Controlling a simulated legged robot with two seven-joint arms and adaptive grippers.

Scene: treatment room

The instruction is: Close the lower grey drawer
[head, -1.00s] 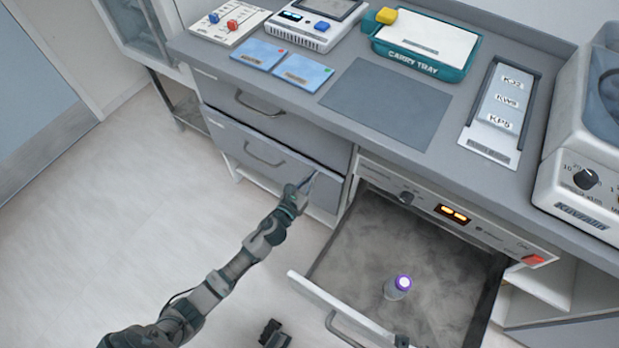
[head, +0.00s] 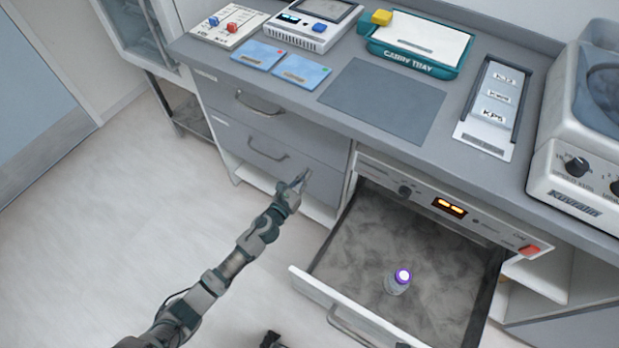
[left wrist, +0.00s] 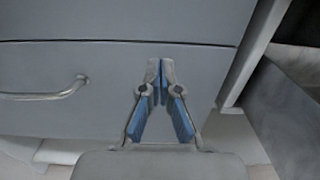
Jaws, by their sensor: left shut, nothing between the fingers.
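The lower grey drawer (head: 235,143) is in the cabinet under the counter, below the upper grey drawer (head: 290,122). Its front looks flush, or nearly flush, with the upper front. Its bar handle (head: 268,152) is left of my left gripper (head: 299,183). The left gripper is shut and empty, its tips at the right part of the drawer front. In the left wrist view the shut fingertips (left wrist: 160,66) are against or very close to the drawer front (left wrist: 115,105), right of the handle (left wrist: 45,95). I cannot tell whether they touch.
To the right, a wide drawer (head: 345,312) stands open with a purple-capped bottle (head: 397,284) in it. The counter holds a carry tray (head: 418,62), blue cards and devices. The floor (head: 110,220) at the left is clear.

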